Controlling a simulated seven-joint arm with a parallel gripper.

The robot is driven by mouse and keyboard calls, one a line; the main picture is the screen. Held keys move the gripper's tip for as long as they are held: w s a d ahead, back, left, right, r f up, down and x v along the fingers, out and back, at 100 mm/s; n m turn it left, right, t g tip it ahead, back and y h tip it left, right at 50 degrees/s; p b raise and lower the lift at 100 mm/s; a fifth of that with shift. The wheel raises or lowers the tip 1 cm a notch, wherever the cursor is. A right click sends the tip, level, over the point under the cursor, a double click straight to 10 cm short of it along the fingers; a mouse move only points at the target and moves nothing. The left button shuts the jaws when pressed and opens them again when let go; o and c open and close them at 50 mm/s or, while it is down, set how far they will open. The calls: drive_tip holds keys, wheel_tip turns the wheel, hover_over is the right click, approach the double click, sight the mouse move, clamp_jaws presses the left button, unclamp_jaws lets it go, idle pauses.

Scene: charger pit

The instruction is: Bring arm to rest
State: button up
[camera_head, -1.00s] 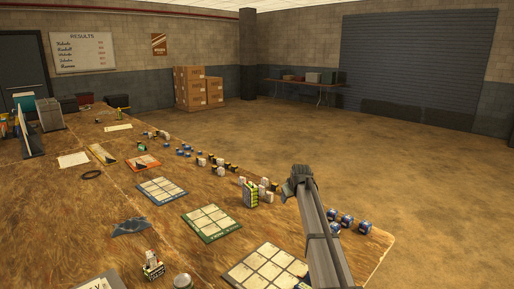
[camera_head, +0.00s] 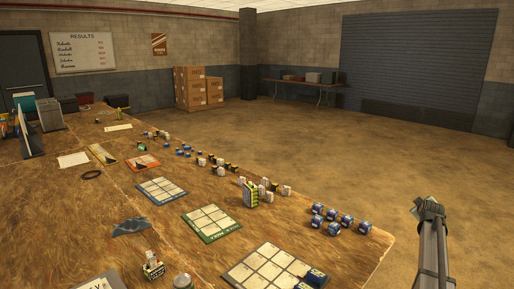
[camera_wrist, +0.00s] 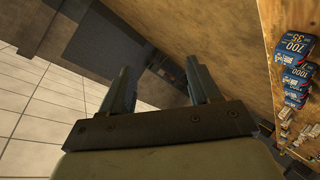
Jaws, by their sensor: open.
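My arm stands raised at the right of the head view, off the table's right edge, with my gripper (camera_head: 428,204) at its top. In the wrist view both fingers of my gripper (camera_wrist: 163,84) are apart with nothing between them. The wooden table (camera_head: 120,200) lies to the left of the arm, and a gap of floor shows between them. Several blue blocks (camera_head: 340,220) stand near the table's right edge, apart from my gripper. They also show at the right of the wrist view (camera_wrist: 295,72), some with printed numbers.
A white-squared mat (camera_head: 262,267) at the table's front holds a blue block (camera_head: 315,277). Green-edged (camera_head: 211,221) and blue-edged (camera_head: 162,190) mats lie behind it. Small white and orange pieces (camera_head: 205,162) line the far edge. Open floor (camera_head: 400,150) surrounds my gripper.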

drive_tip(key=s+d+f+h, duration=0.1)
drive_tip(key=s+d+f, duration=0.2)
drive_tip(key=s+d, duration=0.3)
wheel_tip(320, 180, down, 6)
drive_tip(key=s+a+g, duration=0.1)
drive_tip(key=s+a, duration=0.1)
drive_tip(key=s+a+f+m+g+y, duration=0.15)
drive_tip(key=s+a+f, duration=0.35)
drive_tip(key=a+f, duration=0.6)
drive_tip(key=s+a+f+g+y, duration=0.3)
drive_tip(key=s+a+f, duration=0.2)
drive_tip(key=a+f, duration=0.6)
drive_tip(key=s+a+f+m+g+y, duration=0.15)
drive_tip(key=s+a+f, duration=0.35)
drive_tip(key=a+f, duration=0.55)
drive_tip(key=s+a+f+g+y, duration=0.1)
drive_tip(key=s+a+f+g, duration=0.25)
drive_tip(key=s+a, duration=0.4)
drive_tip(key=s+a+f+g+y, duration=0.1)
drive_tip(key=s+a+f+g, duration=0.1)
drive_tip(key=s+a+f, duration=0.55)
drive_tip(key=s+a+g, duration=0.2)
drive_tip(key=s, duration=0.9)
drive_tip(key=s+a+m+g, duration=0.1)
drive_tip(key=s+a+g, duration=0.2)
drive_tip(key=s, duration=0.9)
drive_tip(key=shift+a+r+h, duration=0.2)
drive_tip(key=shift+a+h, duration=0.1)
drive_tip(key=shift+h, duration=0.1)
drive_tip(key=shift+g, duration=0.25)
